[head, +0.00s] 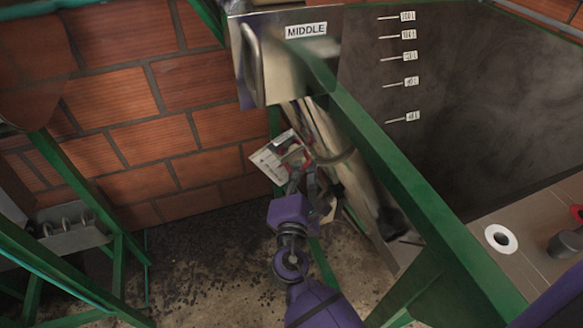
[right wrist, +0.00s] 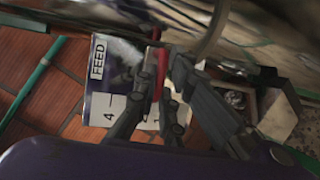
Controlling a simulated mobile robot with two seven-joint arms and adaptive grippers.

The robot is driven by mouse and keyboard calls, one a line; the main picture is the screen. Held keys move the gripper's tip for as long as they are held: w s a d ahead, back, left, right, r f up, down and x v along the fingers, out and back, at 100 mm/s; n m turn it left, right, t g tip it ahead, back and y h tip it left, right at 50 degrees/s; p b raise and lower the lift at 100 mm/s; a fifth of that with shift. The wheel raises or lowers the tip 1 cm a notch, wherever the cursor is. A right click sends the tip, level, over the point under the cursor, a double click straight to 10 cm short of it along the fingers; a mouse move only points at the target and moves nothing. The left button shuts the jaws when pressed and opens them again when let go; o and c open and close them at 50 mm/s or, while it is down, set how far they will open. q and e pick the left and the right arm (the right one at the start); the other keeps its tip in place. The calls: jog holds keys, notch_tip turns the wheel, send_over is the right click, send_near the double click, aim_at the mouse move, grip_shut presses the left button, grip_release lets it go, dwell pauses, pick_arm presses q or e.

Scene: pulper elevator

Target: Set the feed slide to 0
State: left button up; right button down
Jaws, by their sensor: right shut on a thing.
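The feed scale plate (head: 266,163) is a pale card beside a metal pipe, below the box labelled MIDDLE. In the right wrist view the plate (right wrist: 98,82) reads FEED, with a 4 and part of another number showing. A red slide handle (right wrist: 162,65) stands in front of the plate. My right gripper (head: 303,172) is shut on the red handle; its fingers also show in the right wrist view (right wrist: 158,98). The fingers hide part of the scale, so I cannot tell the setting. My left gripper is not in view.
A metal box with a handle, labelled MIDDLE (head: 262,62), hangs above. A green frame beam (head: 390,170) slopes down right of my arm, beside a dark tank (head: 470,110) with level marks. A brick wall (head: 205,130) stands behind.

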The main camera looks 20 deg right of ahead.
jog(key=d+f+b, duration=0.3)
jog(key=f, duration=0.3)
jog(key=c, duration=1.9)
grip_release()
jog(key=shift+o, duration=0.2)
jog(key=v, duration=1.2)
